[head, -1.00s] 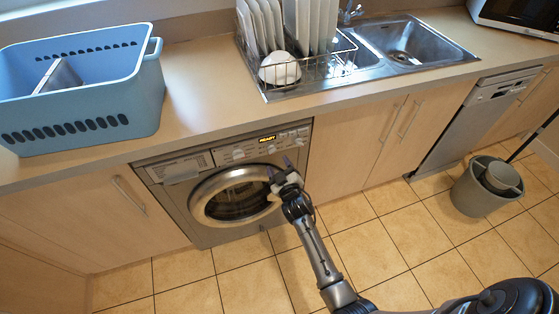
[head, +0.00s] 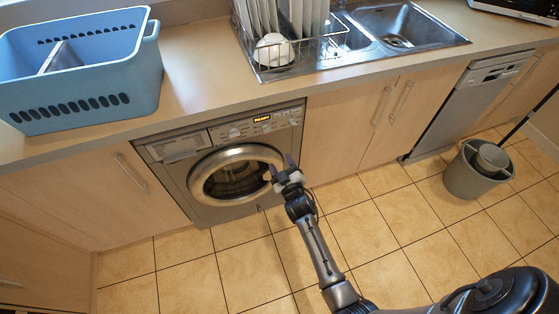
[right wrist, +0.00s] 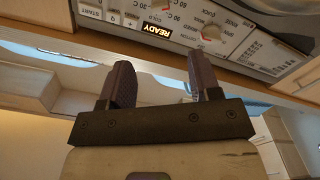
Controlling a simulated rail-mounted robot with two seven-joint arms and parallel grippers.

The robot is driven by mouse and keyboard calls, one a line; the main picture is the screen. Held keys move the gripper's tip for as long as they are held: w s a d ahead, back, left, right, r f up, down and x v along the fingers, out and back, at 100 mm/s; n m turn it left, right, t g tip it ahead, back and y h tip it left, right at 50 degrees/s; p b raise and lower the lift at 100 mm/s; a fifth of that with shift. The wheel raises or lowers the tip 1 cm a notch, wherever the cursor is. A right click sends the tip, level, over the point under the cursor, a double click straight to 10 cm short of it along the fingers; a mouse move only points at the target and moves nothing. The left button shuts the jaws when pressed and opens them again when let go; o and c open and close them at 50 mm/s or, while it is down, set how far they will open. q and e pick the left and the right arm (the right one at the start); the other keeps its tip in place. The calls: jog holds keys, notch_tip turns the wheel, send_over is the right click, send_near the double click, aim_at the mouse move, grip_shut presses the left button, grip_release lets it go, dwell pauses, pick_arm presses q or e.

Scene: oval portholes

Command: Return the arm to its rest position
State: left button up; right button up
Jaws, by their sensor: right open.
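My right arm reaches up from the bottom right of the head view. Its gripper (head: 281,168) is open, with nothing between its two fingers. In the head view it overlaps the right edge of the washing machine's round door (head: 238,173); I cannot tell whether it touches. In the right wrist view the two dark fingers (right wrist: 160,85) stand apart, with the washer's control panel (right wrist: 190,30) and its lit READY display above them. My left gripper is not in view.
The counter (head: 200,75) runs above the washer, with a blue basket (head: 70,105), a dish rack (head: 300,50) and a sink (head: 400,25). A grey bucket (head: 468,185) stands on the floor at right. The tiled floor (head: 190,275) before the washer is clear.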

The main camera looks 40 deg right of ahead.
notch_tip(320, 180, down, 5)
jog(key=s+d+m+g, duration=0.2)
jog(key=s+m+g, duration=0.15)
jog(key=g, duration=0.25)
jog(key=s+a+r+n+g+y, duration=0.1)
jog(key=s+a+r+g+y, duration=0.15)
jog(key=s+a+r, duration=0.45)
jog(key=s+a+r+g+y, duration=0.25)
jog(key=s+a, duration=0.25)
jog(key=s, duration=0.3)
jog(key=s+a+f+n+g+y, duration=0.1)
jog(key=s+f, duration=0.2)
jog(key=s, duration=0.5)
jog(key=s+f+n+g, duration=0.1)
jog(key=s+f+g, duration=0.1)
jog(key=s+f, duration=0.35)
jog(key=w+r+p+v, duration=0.1)
jog(key=w+p+v, duration=0.2)
jog(key=p+v, duration=1.1)
jog(key=w+p+v, duration=0.3)
jog(key=p+v, duration=1.2)
jog(key=v, duration=0.2)
jog(key=shift+w+a+r+t+p, duration=0.15)
jog(key=shift+a+r+t+p, duration=0.15)
jog(key=shift+a+r, duration=0.15)
